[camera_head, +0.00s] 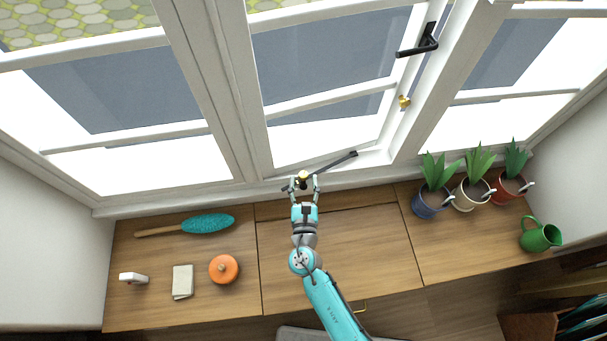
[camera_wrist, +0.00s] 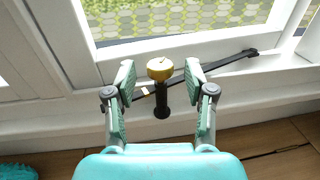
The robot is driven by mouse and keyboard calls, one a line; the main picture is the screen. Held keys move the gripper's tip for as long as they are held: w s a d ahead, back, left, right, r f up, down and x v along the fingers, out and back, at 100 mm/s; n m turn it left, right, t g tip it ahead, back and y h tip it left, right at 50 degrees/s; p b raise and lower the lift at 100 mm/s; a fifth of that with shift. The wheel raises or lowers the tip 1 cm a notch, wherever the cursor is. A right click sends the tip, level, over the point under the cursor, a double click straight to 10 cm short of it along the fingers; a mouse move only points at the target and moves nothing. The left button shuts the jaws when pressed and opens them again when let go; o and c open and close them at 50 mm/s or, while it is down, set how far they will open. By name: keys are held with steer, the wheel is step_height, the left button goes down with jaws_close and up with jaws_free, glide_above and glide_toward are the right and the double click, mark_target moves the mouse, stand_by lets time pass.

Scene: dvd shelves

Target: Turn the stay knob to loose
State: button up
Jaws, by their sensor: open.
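The stay knob (camera_wrist: 160,68) is a round brass-yellow knob on a black post at the foot of the middle window. A thin dark stay bar (camera_wrist: 225,64) runs from it to the right along the sill. In the head view the knob (camera_head: 303,176) is small, between the fingertips. My gripper (camera_wrist: 160,82) is open, with one finger on each side of the knob and visible gaps between pads and knob. In the head view my gripper (camera_head: 304,186) reaches the sill from the front. The knob's setting cannot be told.
A black window handle (camera_head: 418,46) and a brass knob (camera_head: 404,101) are on the window frame at right. Potted plants (camera_head: 473,190) and a green jug (camera_head: 540,236) stand right. The middle cabinet top is mostly clear.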

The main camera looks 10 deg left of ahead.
steer(key=s+d, duration=0.1)
steer(key=s, duration=0.7)
steer(key=shift+s+d, duration=0.15)
steer(key=shift+s, duration=0.25)
steer(key=s+d+f+m+g, duration=0.3)
steer(key=s+d+m+g, duration=0.2)
steer(key=s+d+m, duration=1.15)
steer(key=s+d+r+m+t+h, duration=0.1)
steer(key=s+d+r+m, duration=0.2)
steer(key=s+r+m, duration=0.3)
steer(key=s+d+r+m+t+h, duration=0.1)
steer(key=s+d+r+m, duration=0.2)
steer(key=r+m, duration=1.1)
steer(key=s+m, duration=0.1)
steer(key=s, duration=0.2)
steer(key=shift+h, duration=0.3)
steer(key=shift+w, duration=0.1)
